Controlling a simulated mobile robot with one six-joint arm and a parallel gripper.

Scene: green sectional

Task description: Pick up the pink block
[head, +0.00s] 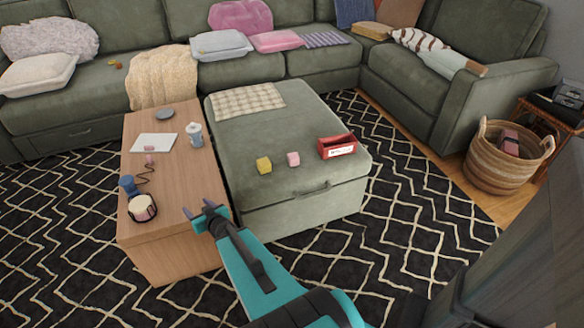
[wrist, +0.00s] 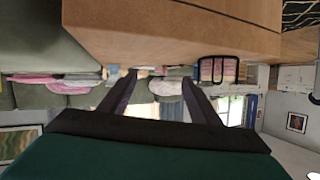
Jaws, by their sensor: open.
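The pink block (head: 293,158) sits on the green ottoman (head: 300,110), near its front edge. A yellow block (head: 264,165) is just to its left, apart from it, and a red box with a white label (head: 337,147) is to its right. My gripper (head: 201,212) is open and empty, over the front right end of the wooden table, left of and nearer than the pink block. In the wrist view the two fingers (wrist: 158,85) stand apart with nothing between them. I cannot make out the pink block in the wrist view.
The wooden table (head: 180,190) holds a white sheet (head: 153,142), a pale canister (head: 196,134), a coiled item and a round jar (head: 142,208). A checked cloth (head: 249,100) lies on the ottoman's back. A woven basket (head: 508,150) stands at the right. The ottoman's middle is clear.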

